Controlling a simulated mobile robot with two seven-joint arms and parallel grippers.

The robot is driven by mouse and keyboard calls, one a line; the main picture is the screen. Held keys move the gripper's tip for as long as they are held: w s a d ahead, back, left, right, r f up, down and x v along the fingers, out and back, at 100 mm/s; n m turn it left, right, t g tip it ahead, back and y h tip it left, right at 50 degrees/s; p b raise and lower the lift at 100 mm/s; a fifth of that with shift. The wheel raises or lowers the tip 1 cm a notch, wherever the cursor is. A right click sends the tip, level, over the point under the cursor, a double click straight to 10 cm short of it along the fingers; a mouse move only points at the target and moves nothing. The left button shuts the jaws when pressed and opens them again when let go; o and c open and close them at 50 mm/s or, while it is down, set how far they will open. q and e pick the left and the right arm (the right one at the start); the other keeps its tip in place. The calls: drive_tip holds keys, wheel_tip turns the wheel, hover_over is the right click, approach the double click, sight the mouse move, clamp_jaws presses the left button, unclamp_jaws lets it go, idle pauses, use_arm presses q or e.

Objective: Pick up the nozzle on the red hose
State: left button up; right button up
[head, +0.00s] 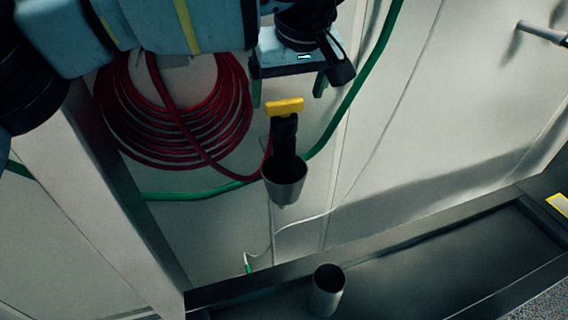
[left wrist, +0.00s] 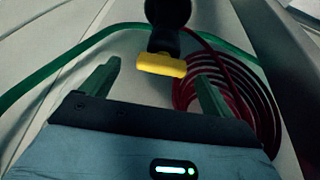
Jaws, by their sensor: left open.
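The nozzle (head: 284,132) is black with a yellow top piece and sits upright in a grey cup-shaped holder (head: 285,187) on the wall. The red hose (head: 235,110) hangs coiled to its left, and one strand runs to the holder. My left gripper (head: 288,98) is open above the nozzle, its two green fingers pointing down. In the left wrist view the nozzle's yellow piece (left wrist: 162,64) shows between and just beyond the fingertips of the left gripper (left wrist: 157,71). I see no grip on it. My right gripper is not in view.
A green hose (head: 350,95) runs behind the holder and up to the right. A second grey cup (head: 328,290), seemingly empty, stands on the dark ledge (head: 430,275) below. A pale post (head: 120,205) stands at left. The wall to the right is mostly clear.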

sight(284, 101)
use_arm(q)
drive_tip(key=x, duration=0.4)
drive_tip(key=shift+w+a+f, duration=0.1)
drive_tip(key=shift+a+f, duration=0.1)
drive_tip(key=shift+f, duration=0.1)
drive_tip(key=shift+r, duration=0.1)
drive_tip(key=c, duration=1.8)
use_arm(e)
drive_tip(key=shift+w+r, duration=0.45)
use_arm(q)
drive_tip(key=shift+r, duration=0.1)
